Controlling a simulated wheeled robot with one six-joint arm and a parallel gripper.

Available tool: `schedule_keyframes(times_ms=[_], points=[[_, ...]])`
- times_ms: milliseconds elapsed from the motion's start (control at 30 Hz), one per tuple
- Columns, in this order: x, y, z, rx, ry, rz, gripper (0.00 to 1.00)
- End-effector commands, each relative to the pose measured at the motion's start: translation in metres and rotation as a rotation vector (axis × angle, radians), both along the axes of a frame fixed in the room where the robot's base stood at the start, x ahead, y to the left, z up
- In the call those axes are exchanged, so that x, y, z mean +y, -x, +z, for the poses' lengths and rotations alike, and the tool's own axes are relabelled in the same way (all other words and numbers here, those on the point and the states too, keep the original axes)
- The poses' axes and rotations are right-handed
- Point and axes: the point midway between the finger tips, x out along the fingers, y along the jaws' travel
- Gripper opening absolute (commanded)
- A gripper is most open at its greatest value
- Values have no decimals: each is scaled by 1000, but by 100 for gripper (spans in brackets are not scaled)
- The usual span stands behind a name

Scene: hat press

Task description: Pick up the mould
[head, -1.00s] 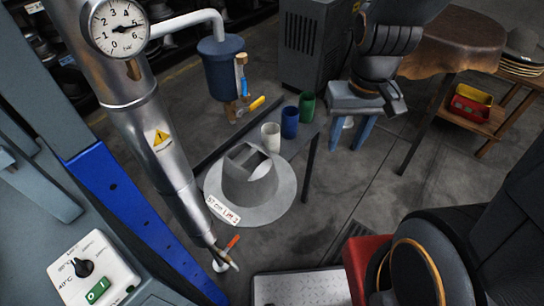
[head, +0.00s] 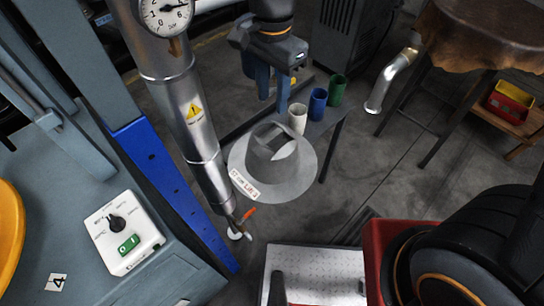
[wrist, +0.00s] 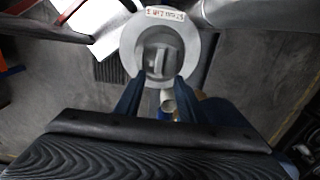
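The mould (head: 302,172) is a grey hat-shaped block with a wide brim, a crown with a recess and bar in its top, and a white label on its front. It stands upright on a dark bench. My gripper (head: 272,100) is above and behind it in the head view, its blue fingers pointing down. In the wrist view the mould (wrist: 203,45) is ahead of my gripper (wrist: 159,78), with the crown's bar showing between the spread fingertips. The fingers are open, empty and seem apart from the mould.
White (head: 297,119), blue (head: 317,104) and green (head: 337,90) cups stand behind the mould. A steel column with a gauge (head: 165,15) rises at its left. A control box (head: 122,232) and a perforated plate (head: 310,268) are nearer. A leather-covered table (head: 490,35) stands at the right.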

Motion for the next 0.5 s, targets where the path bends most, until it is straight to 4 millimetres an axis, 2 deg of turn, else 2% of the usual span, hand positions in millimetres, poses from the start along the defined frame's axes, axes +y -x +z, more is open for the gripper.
schedule_keyframes(times_ms=[33,300,500], points=[[-1,2,-11,5,3,0,36],[-1,2,-58,5,2,2,36],[-1,1,-80,3,2,2,36]])
